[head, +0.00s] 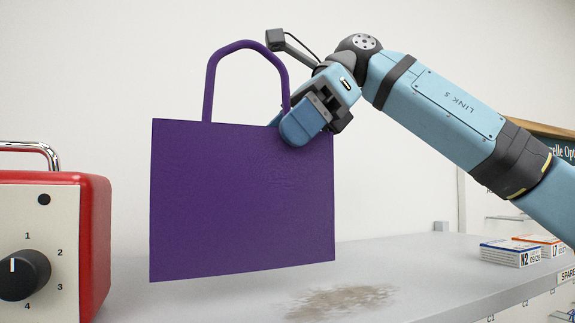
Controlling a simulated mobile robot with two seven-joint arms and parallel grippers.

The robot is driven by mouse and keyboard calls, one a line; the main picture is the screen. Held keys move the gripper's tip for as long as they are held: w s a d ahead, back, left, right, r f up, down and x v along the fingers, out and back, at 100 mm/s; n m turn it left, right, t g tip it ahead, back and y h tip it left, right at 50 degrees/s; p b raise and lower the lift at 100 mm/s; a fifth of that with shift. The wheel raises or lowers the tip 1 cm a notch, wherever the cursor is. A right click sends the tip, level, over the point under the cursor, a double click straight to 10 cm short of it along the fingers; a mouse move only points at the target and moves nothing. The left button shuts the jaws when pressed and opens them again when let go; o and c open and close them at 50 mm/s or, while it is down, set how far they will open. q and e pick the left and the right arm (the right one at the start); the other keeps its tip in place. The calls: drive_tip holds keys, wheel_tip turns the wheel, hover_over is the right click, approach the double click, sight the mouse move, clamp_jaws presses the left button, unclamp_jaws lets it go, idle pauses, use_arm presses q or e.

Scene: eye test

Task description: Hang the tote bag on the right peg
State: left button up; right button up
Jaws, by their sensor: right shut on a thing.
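A purple tote bag (240,200) with one looped handle standing up shows in the middle of the head view. My right gripper (299,126) is shut on the bag at its top edge, by the right foot of the handle. The bag hangs upright and its lower edge seems clear of the shelf, though the gap is hard to judge. No peg shows in this view. My left gripper is not in view.
A grey shelf (420,275) runs below, with a brown stain (340,302) near the bag. A red device (95,230) with a black dial (24,274) stands at left. Two small boxes, a blue-white one (510,252) and an orange-white one (545,242), lie at right.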

sight(288, 168)
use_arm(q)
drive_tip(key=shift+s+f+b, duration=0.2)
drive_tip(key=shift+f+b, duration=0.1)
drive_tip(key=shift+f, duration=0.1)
use_arm(e)
wheel_tip(288, 168, down, 4)
drive_tip(key=shift+d+r, duration=0.1)
drive_tip(key=shift+r, duration=0.05)
drive_tip(key=shift+f, duration=0.3)
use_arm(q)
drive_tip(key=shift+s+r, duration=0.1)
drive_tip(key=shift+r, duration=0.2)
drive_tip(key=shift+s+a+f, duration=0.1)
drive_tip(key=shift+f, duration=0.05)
use_arm(e)
drive_tip(key=shift+s+f, duration=0.1)
drive_tip(key=o, duration=1.3)
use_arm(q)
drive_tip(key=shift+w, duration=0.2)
